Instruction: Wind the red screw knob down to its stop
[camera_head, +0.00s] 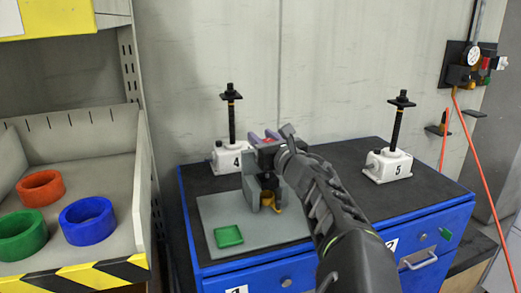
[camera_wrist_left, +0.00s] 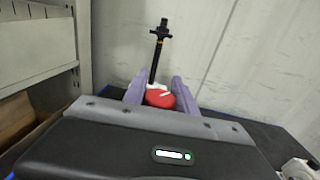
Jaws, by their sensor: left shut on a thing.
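The red screw knob (camera_wrist_left: 160,98) shows in the left wrist view between the two purple fingers of my left gripper (camera_wrist_left: 160,90). A small white mark is on its top. In the head view my left gripper (camera_head: 264,137) is over the grey stand (camera_head: 250,190) on the grey plate (camera_head: 215,206), and its fingers are shut on the knob. The gripper mostly hides the knob there. The screw's lower part and any gap to its stop cannot be made out. My right gripper is in neither view.
White jack 4 (camera_head: 226,158) stands just behind the gripper, and white jack 5 (camera_head: 388,166) to the right, both with tall black screws. A green tray (camera_head: 228,236) lies on the plate. A shelf with coloured rings (camera_head: 88,221) is at left. The blue cabinet's (camera_head: 448,220) dark top is clear between the jacks.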

